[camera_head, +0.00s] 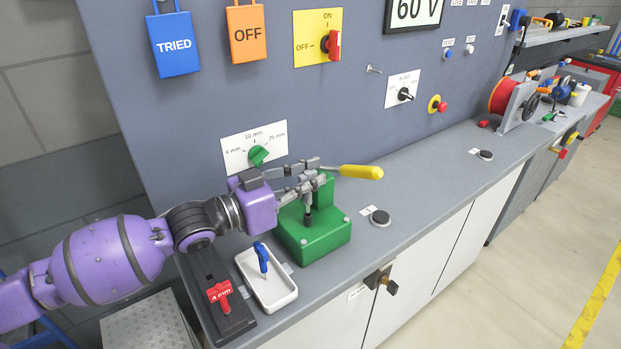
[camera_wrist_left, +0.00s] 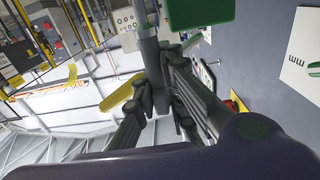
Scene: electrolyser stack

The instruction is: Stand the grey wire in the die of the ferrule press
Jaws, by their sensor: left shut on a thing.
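The ferrule press (camera_head: 318,243) is a green block with a green post and a yellow lever handle (camera_head: 360,172). Its dark die (camera_head: 308,219) stands up on the block. My left gripper (camera_head: 305,186) is over the die, shut on a thin upright grey piece that I take for the grey wire (camera_wrist_left: 146,48). In the left wrist view it runs between my left gripper's fingers (camera_wrist_left: 158,85). In the head view its lower part is close above the die; I cannot tell whether it is inside. The fingers hide its upper part. My right gripper is not in view.
The panel with a green selector (camera_head: 258,155) is close behind. The bench to the right is mostly clear.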

